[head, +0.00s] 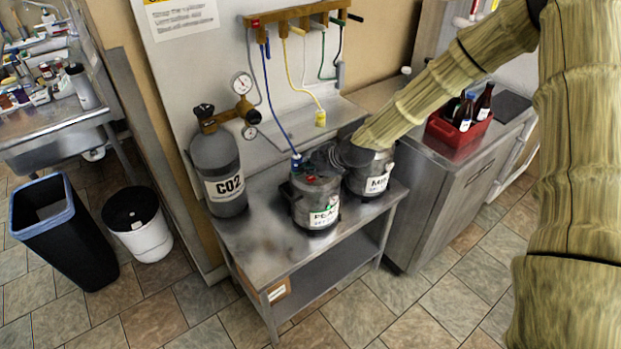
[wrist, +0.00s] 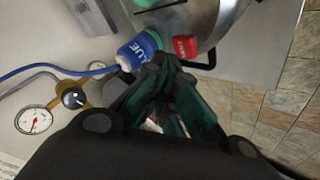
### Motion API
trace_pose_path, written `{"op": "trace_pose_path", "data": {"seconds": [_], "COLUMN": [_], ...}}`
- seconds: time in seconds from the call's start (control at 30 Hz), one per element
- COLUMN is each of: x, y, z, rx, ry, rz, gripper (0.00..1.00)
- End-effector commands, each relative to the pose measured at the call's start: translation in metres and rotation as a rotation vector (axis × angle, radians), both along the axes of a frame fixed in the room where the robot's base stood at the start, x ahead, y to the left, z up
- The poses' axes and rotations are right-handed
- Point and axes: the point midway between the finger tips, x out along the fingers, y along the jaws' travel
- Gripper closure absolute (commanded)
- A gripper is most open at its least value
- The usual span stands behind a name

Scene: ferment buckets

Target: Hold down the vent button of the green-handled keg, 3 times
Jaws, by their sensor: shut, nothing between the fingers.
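The front keg (head: 318,216) is a steel pot with a white label, a blue connector (head: 296,160) and a red spot on its lid; small green parts show on it. In the wrist view the keg lid (wrist: 222,14) carries a red vent button (wrist: 185,46), a blue connector (wrist: 138,52) with a green ring, and a green part at the top edge. My gripper (head: 326,157) is above this keg's lid. Its shut, empty fingers (wrist: 160,66) are just below the red button in the wrist picture; whether they touch it I cannot tell.
A second keg (head: 369,182) stands behind right, its top partly hidden by my arm. A CO2 cylinder (head: 216,165) stands left on the steel table (head: 262,238). A gauge (wrist: 34,121) and blue hose are near the gripper. A red crate (head: 457,138) holds bottles at right.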

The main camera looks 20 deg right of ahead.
Motion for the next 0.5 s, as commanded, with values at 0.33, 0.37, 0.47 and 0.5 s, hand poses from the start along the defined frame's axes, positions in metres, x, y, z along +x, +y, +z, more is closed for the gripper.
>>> {"op": "trace_pose_path", "data": {"seconds": [0.33,0.37,0.47,0.5], "x": [0.0001,0.0002,0.0004,0.0004], "y": [0.0000,0.0000,0.0001,0.0002], "z": [-0.0057,-0.0067,-0.0088,-0.0088], "rx": [0.000,0.000,0.000,0.000], "ry": [0.001,0.001,0.000,0.000], "rz": [-0.001,-0.001,0.000,0.000], "gripper": [1.00,1.00,1.00,1.00]}}
